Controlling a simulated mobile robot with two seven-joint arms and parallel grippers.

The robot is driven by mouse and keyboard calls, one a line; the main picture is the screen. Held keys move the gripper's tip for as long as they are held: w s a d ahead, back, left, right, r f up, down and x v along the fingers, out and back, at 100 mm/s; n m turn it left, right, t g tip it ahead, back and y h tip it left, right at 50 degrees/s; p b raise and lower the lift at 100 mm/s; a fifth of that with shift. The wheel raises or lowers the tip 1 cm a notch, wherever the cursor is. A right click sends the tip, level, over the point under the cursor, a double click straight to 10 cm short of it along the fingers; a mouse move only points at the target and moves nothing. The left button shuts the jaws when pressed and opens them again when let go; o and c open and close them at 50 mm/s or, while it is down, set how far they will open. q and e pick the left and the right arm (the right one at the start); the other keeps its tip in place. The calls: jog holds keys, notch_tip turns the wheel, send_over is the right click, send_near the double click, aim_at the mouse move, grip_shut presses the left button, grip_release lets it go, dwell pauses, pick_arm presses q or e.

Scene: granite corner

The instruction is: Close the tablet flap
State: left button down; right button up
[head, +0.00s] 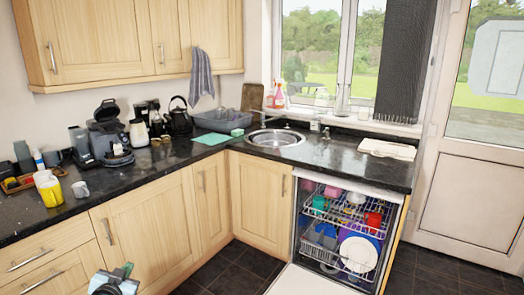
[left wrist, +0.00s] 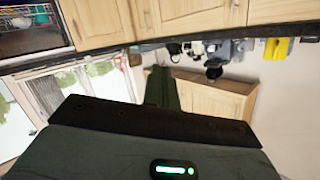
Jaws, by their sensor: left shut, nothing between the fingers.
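The dishwasher (head: 347,225) stands open under the counter at the right of the head view. Its white door (head: 305,281) is folded down and cut off by the bottom edge. I cannot make out the tablet flap on the visible part of the door. My left gripper (head: 118,272) is at the bottom left of the head view, in front of the lower cupboards and well left of the door. It is shut and empty; its dark fingers (left wrist: 161,88) show in the left wrist view. My right gripper is not in view.
The dishwasher racks hold a white plate (head: 358,254) and several cups and bowls. The dark tiled floor (head: 222,268) between my left gripper and the door is clear. The black counter (head: 330,150) runs above, with a sink (head: 276,138). A white door (head: 470,200) is at right.

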pick_arm(q)
jog(key=s+d+f+g+h, duration=0.1)
jog(key=s+d+f+g, duration=0.1)
jog(key=s+d+f, duration=0.6)
jog(key=s+d+f+g+h, duration=0.1)
jog(key=s+d+f, duration=0.2)
jog(key=s+f, duration=0.85)
jog(key=s+d+g, duration=0.1)
jog(key=s+d, duration=0.2)
jog(key=s, duration=1)
jog(key=s+d+n+g+h, duration=0.1)
jog(key=s+d, duration=0.3)
jog(key=s, duration=0.8)
jog(key=shift+s+d+f+g+h, duration=0.15)
jog(key=shift+s+f+g+h, duration=0.2)
jog(key=shift+g, duration=0.35)
